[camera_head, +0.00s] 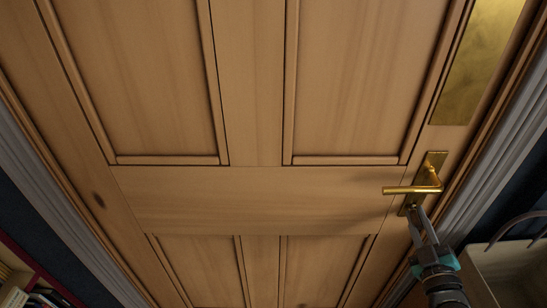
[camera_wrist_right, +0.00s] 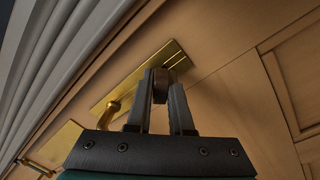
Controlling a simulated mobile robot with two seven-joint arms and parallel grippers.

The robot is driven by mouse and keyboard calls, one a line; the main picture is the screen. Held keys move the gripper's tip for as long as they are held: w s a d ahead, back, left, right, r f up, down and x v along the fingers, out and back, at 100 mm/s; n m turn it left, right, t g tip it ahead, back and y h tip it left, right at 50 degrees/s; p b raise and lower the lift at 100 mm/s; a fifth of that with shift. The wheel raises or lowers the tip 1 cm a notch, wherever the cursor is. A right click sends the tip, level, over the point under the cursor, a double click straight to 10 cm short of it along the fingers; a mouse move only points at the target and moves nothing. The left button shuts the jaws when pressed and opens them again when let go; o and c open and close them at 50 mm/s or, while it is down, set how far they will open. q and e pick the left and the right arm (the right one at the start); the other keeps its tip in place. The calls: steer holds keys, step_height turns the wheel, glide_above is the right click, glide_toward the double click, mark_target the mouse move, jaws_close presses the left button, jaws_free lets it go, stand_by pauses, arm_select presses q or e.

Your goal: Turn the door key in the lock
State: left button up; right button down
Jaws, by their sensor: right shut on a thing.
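A wooden panelled door (camera_head: 200,200) fills the head view and is shut in its frame. A brass lever handle (camera_head: 408,189) sits on a brass lock plate (camera_head: 435,160) at its right side. My right gripper (camera_head: 416,212) is at the lower end of this plate, just below the lever. In the right wrist view, my gripper (camera_wrist_right: 160,88) is shut on the dark rounded head of the key (camera_wrist_right: 160,84), in front of the brass plate (camera_wrist_right: 125,80). The key's shaft and the keyhole are hidden behind the fingers. The left gripper is not in view.
A brass push plate (camera_head: 480,60) is above the handle. Grey door frame mouldings (camera_head: 500,165) run close to the right of my arm. Books (camera_head: 40,298) are at the lower left, and a light box-like piece of furniture (camera_head: 500,265) stands at the lower right.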

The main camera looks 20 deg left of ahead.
steer(key=shift+s+a+f, duration=0.15)
steer(key=shift+a+f, duration=0.05)
steer(key=shift+f, duration=0.15)
steer(key=m+p, duration=0.1)
steer(key=m, duration=0.1)
steer(key=m+p, duration=0.1)
steer(key=shift+a+r+m, duration=0.15)
steer(key=shift+m, duration=0.25)
steer(key=shift+a+m, duration=0.1)
steer(key=shift+m, duration=0.8)
steer(key=shift+a+r+m+h+p, duration=0.15)
steer(key=shift+m+h+p, duration=0.15)
steer(key=shift+m+p, duration=0.5)
steer(key=shift+m+g, duration=0.3)
steer(key=shift+m, duration=0.6)
steer(key=c, duration=0.9)
jaws_free()
steer(key=shift+a, duration=0.15)
steer(key=shift+o, duration=0.8)
